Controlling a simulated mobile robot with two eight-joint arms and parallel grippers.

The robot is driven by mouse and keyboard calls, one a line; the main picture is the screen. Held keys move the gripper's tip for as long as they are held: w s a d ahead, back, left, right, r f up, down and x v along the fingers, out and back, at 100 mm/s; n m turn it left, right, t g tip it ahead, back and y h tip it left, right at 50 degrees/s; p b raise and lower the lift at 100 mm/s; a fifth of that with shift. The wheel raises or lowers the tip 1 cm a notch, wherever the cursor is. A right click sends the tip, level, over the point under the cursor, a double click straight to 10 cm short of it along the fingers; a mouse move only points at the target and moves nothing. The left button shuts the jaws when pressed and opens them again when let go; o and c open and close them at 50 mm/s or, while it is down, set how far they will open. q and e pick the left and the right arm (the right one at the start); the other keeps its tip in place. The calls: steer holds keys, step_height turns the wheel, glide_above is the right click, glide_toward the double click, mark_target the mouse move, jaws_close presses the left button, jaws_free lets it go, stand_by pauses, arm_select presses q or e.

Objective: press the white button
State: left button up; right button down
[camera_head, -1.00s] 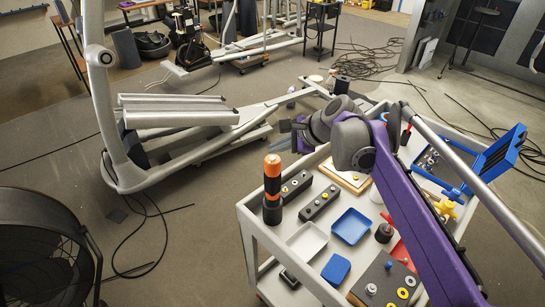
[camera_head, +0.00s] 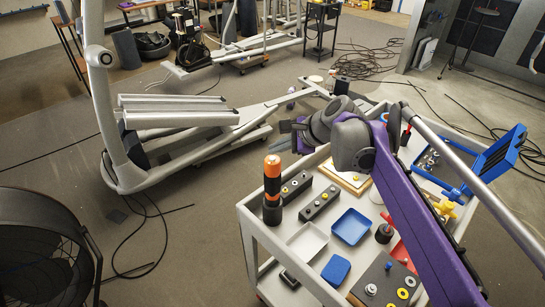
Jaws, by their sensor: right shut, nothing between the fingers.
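Two dark button boxes, one at the back (camera_head: 298,181) and one nearer (camera_head: 331,192), lie on the grey cart's left side. Each carries small round buttons, some pale and some yellow; they are too small for me to tell surely which is the white button. My right gripper (camera_head: 284,127) is shut and empty at the end of the purple arm, beyond the cart's far left edge. It is above and behind the boxes, apart from them, and partly hidden by its own wrist. My left gripper is not in view.
The cart (camera_head: 247,222) also holds an orange-and-black cylinder (camera_head: 272,180), a white tray (camera_head: 307,241), a blue tray (camera_head: 350,226) and a dark plate (camera_head: 380,276) with coloured rings. A grey elliptical machine (camera_head: 175,118) stands left; a black fan (camera_head: 40,250) is front left.

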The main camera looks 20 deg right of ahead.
steer(key=shift+f, duration=0.15)
stand_by(0.5)
steer(key=shift+f, duration=0.3)
steer(key=shift+f+b, duration=0.25)
steer(key=shift+b, duration=0.05)
stand_by(0.3)
steer(key=shift+r, duration=0.15)
steer(key=shift+r+p, duration=0.5)
steer(key=shift+r, duration=0.05)
